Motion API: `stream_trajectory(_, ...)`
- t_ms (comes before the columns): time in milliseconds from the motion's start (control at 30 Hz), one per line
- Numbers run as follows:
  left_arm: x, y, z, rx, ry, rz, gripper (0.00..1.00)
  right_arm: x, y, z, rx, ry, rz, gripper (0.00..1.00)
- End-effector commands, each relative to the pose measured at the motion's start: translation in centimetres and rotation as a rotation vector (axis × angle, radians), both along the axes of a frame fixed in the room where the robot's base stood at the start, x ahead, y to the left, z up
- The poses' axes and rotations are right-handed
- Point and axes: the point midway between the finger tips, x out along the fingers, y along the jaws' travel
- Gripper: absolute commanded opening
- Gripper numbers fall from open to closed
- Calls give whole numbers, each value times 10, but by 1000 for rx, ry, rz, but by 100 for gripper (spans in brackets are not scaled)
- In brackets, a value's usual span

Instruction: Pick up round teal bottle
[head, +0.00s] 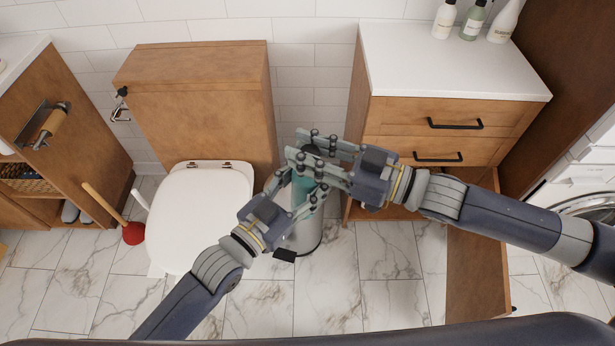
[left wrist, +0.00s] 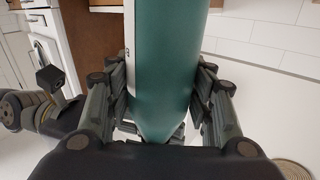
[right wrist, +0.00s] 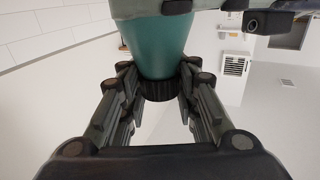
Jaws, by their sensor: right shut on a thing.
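The round teal bottle (head: 302,190) is held up in the air between my two grippers, partly hidden by their fingers. My right gripper (head: 322,157) is shut on its dark-capped end; the right wrist view shows the black cap (right wrist: 160,90) between the fingers, with the teal body (right wrist: 158,45) beyond. My left gripper (head: 296,188) has its fingers on both sides of the bottle's body, which fills the middle of the left wrist view (left wrist: 165,60). Whether these left fingers press on it or stand just clear cannot be told.
A metal bin (head: 305,238) stands below the grippers. A toilet (head: 200,215) is to the left, with a red plunger (head: 133,233) beside it. A cabinet (head: 440,75) stands at right, with several bottles on top and a door open below. Marble floor is free in front.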

Motion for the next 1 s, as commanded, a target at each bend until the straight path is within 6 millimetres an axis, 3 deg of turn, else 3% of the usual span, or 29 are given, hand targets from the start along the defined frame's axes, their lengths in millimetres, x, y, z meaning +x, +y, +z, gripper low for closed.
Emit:
stream_trajectory(33, 0, 0, 3, -4, -4, 0, 8, -1, 1, 2, 4, -3, 2, 29)
stream_trajectory(133, 0, 0, 3, -4, -4, 0, 8, -1, 1, 2, 3, -3, 2, 52)
stream_trajectory(167, 0, 0, 3, -4, -4, 0, 8, 0, 1, 2, 3, -3, 2, 53)
stream_trajectory(567, 0, 0, 2, -3, -5, 0, 8, -2, -3, 0, 0, 0, 0, 53)
stream_trajectory(1000, 0, 0, 2, -3, -5, 0, 8, -29, -59, -1, -3, 3, -1, 53)
